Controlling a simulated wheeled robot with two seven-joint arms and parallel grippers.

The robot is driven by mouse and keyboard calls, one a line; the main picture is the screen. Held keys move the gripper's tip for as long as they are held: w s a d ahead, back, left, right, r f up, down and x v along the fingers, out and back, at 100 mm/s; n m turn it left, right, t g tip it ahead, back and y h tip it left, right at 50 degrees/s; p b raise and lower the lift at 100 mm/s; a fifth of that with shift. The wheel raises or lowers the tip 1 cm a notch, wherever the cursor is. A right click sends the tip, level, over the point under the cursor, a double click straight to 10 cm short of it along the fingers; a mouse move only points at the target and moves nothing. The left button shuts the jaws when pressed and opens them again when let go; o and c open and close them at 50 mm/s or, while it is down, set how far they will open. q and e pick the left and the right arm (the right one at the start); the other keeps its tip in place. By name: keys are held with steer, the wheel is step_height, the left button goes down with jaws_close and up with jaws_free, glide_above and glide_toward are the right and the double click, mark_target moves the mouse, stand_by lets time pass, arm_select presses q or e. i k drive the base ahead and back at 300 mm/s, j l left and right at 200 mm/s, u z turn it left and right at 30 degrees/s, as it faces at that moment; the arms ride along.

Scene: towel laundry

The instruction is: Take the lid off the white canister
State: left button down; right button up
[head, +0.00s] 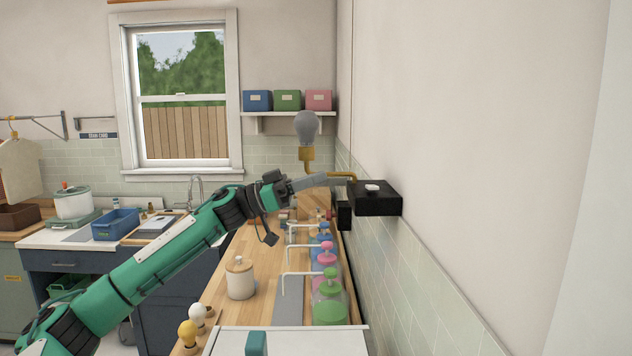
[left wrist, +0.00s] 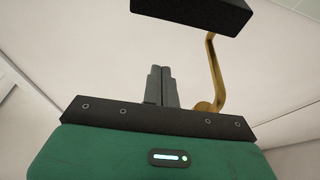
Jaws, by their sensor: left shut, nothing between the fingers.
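The white canister (head: 241,284) stands upright on the wooden counter, left of the grey strip. Its wooden lid (head: 239,264) with a small knob is on top. My left gripper (head: 322,179) is shut and empty, well above and beyond the canister, near the wall lamp and the black wall box. Its two fingers touch each other in the left wrist view (left wrist: 161,72). My left arm crosses above and behind the canister without touching it. My right gripper is not in view.
A black box (head: 374,199) and a brass lamp (head: 306,157) are close to my left gripper. Yellow and white bulb-like objects (head: 187,331) stand near the counter's front left.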

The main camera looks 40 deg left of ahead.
mark_target(238, 263)
steer(key=k+j, duration=0.2)
steer(key=j, duration=0.2)
steer(key=k+j, duration=0.2)
steer(key=j, duration=0.2)
steer(key=k+j, duration=0.2)
steer(key=j, duration=0.2)
steer(key=k+j, duration=0.2)
steer(key=j, duration=0.2)
steer(key=k+j, duration=0.2)
steer(key=j, duration=0.2)
steer(key=k+j, duration=0.25)
steer(key=j, duration=0.1)
